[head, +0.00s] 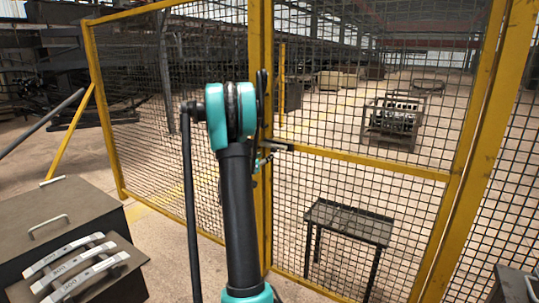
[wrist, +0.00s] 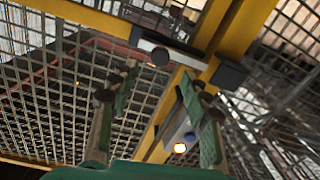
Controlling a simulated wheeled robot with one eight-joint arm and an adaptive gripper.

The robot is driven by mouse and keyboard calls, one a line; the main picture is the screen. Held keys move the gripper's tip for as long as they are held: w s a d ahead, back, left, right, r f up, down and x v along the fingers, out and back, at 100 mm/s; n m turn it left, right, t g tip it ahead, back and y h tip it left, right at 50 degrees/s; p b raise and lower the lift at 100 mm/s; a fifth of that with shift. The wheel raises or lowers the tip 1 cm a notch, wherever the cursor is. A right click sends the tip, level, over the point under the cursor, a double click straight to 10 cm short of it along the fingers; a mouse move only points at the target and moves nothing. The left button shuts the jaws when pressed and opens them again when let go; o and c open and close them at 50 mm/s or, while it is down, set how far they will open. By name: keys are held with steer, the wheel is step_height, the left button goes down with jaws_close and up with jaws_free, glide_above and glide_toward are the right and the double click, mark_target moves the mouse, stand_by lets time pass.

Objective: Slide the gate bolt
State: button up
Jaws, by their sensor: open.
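The gate bolt (wrist: 178,50) shows in the wrist view as a pale metal bar with a dark round knob (wrist: 159,56). It lies near the yellow gate post, with a dark block (wrist: 229,74) to its right. My gripper (wrist: 159,78) has its two green-padded fingers spread apart and empty, one either side below the knob in the picture. I cannot tell how far the knob is from the fingertips. In the head view a dark bar (head: 278,145) of the latch shows at the yellow post, and my arm hides most of the gripper.
The yellow-framed mesh gate (head: 375,168) fills the right, with fence mesh (head: 150,120) to the left. A small dark table (head: 349,221) and a crate (head: 392,121) show through the mesh. A dark box with pale handles (head: 72,262) stands at lower left.

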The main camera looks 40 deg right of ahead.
steer(key=shift+v, duration=1.6)
steer(key=s+a+f+n+g+y, duration=0.1)
steer(key=s+a+f+n+y, duration=0.2)
steer(key=s+a, duration=0.7)
steer(key=s+a+f+n+g+y, duration=0.1)
steer(key=s+a+f+n+y, duration=0.3)
steer(key=a, duration=1.3)
steer(key=s+a+f+n+g+y, duration=0.1)
steer(key=s+a+f+n+y, duration=0.3)
steer(key=s+a+f+y, duration=0.5)
steer(key=s+a+f, duration=0.2)
steer(key=s+a, duration=0.3)
steer(key=s, duration=0.3)
